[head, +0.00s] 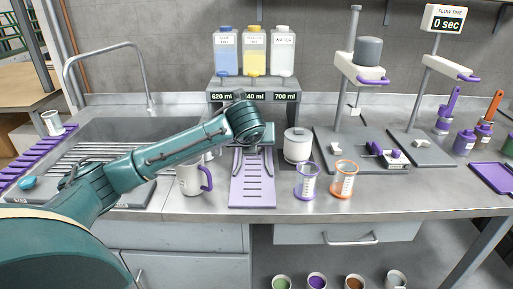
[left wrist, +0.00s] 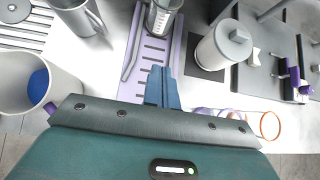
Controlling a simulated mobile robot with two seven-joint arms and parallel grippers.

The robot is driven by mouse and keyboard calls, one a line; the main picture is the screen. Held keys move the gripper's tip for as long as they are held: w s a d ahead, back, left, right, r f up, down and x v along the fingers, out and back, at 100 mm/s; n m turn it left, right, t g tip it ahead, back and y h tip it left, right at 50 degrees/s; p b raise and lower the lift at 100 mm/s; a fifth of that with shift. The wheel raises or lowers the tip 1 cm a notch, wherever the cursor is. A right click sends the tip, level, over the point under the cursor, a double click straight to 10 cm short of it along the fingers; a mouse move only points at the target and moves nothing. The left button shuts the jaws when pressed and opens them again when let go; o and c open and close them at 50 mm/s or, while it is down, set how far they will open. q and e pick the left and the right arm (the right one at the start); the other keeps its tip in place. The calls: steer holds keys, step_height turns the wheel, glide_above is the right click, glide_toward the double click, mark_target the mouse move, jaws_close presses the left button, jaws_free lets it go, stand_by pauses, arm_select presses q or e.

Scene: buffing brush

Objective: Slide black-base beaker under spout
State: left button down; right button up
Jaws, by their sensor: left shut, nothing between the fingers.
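My left gripper (left wrist: 162,88) is shut and empty over the lilac slotted tray (left wrist: 138,80), its fingertips pointing toward the dispenser. In the head view my left wrist (head: 246,120) covers the middle of the dispenser front. A clear beaker with dark markings (left wrist: 162,18) stands on the tray's far part, just ahead of the fingertips with a small gap. Its base is not clear, so I cannot tell if it is black. It is hidden behind my arm in the head view. The spouts are hidden too. My right gripper is not in view.
A purple-ringed beaker (head: 306,182) and an orange-ringed beaker (head: 344,180) stand right of the tray (head: 252,196). A white lidded jar (head: 297,146) is behind them. A white mug with a purple handle (head: 190,179) stands left. Blue, yellow and white bottles top the dispenser (head: 232,97).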

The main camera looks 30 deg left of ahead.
arm_select(q)
steer(key=x, duration=0.9)
steer(key=shift+s+a+f, duration=0.1)
steer(key=shift+s+f, duration=0.25)
steer(key=w, duration=0.1)
steer(key=w+a, duration=0.1)
steer(key=w, duration=0.1)
steer(key=shift+a+f, duration=0.25)
steer(key=shift+a, duration=0.1)
steer(key=shift+w+a, duration=0.35)
steer(key=shift+w, duration=0.15)
